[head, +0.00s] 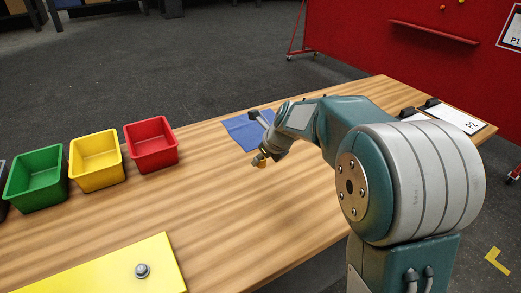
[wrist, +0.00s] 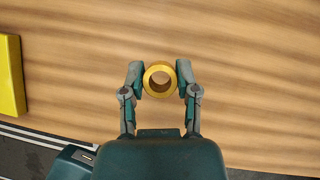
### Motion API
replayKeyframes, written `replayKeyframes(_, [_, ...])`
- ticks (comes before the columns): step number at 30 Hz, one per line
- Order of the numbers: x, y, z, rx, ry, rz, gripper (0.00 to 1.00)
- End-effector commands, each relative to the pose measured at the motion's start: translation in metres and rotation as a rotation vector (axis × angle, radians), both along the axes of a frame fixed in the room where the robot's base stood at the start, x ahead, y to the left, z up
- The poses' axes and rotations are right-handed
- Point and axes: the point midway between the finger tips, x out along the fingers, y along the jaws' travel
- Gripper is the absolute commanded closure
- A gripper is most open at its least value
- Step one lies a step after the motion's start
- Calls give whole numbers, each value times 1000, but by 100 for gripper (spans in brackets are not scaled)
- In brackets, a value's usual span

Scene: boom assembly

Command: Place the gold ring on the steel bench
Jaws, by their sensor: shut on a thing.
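The gold ring (wrist: 160,65) is between the two fingertips of my gripper (wrist: 160,80) in the wrist view. The fingers touch it on its left and right sides, and its hole faces the camera. The ring appears held above the wood; the height is hard to tell. No steel bench can be made out for certain in either view.
Green (head: 36,190), yellow (head: 97,172) and red (head: 151,156) bins stand along the table's left side. A yellow plate (head: 100,270) with a grey knob lies in front. A blue mat (head: 241,131) lies behind my gripper. A clipboard (head: 455,118) is at the right end. Wood between is clear.

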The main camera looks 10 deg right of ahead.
Motion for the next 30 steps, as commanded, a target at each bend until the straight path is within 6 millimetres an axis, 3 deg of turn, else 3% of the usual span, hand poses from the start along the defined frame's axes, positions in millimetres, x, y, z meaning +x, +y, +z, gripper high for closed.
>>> replayKeyframes(5, [6, -6, -3, 4, 0, -3, 100])
replayKeyframes(19, [91, -20, -43, -6, 1, -1, 100])
replayKeyframes(24, [113, -29, -74, -3, 3, -3, 100])
replayKeyframes(30, [129, -34, -92, -3, 0, -2, 100])
